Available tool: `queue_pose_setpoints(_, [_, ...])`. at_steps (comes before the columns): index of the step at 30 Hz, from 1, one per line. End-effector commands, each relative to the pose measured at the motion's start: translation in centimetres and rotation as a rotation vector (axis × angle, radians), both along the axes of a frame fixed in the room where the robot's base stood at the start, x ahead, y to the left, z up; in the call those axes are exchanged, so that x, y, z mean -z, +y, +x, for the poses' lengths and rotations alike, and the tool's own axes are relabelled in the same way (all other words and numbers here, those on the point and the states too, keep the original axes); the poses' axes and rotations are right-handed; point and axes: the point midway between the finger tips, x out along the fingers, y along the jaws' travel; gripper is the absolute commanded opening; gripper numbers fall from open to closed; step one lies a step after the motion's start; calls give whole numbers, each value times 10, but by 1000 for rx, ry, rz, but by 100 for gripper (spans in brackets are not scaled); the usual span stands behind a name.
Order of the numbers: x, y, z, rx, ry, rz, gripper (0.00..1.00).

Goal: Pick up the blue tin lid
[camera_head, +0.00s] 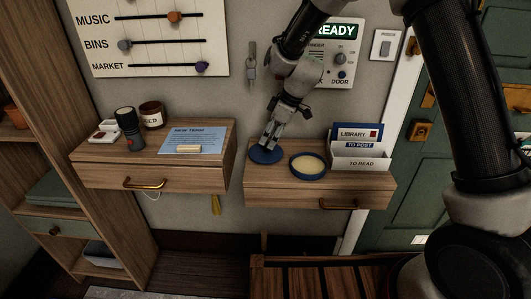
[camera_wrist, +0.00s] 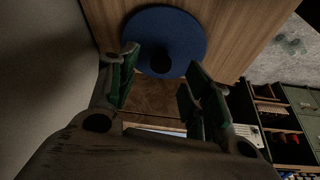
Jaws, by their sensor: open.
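The blue tin lid (camera_head: 266,155) lies flat on the right wooden drawer unit, near its left back corner. In the wrist view the lid (camera_wrist: 188,28) is a dark blue disc with a darker round spot, perhaps a knob or shadow, near its lower edge. My gripper (camera_head: 266,140) is right over the lid, pointing down. In the wrist view its two fingers (camera_wrist: 160,72) are apart with nothing between them, and the lid shows beyond the tips. I cannot tell whether the fingertips touch it. An open blue tin (camera_head: 308,164) with pale contents stands just right of the lid.
A letter rack (camera_head: 360,150) with cards stands right of the tin. The wall panel (camera_head: 341,62) is behind my arm. The left drawer unit (camera_head: 222,165) holds a dark cylinder (camera_head: 129,127), a brown pot (camera_head: 152,114) and a blue paper (camera_head: 196,136). A slatted bench (camera_head: 330,285) is below.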

Motion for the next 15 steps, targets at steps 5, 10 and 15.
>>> queue_pose_setpoints(5, [26,11,2,1,4,-2,49])
queue_pose_setpoints(10, [34,14,3,1,2,-2,49])
queue_pose_setpoints(15, [33,14,3,1,2,-2,46])
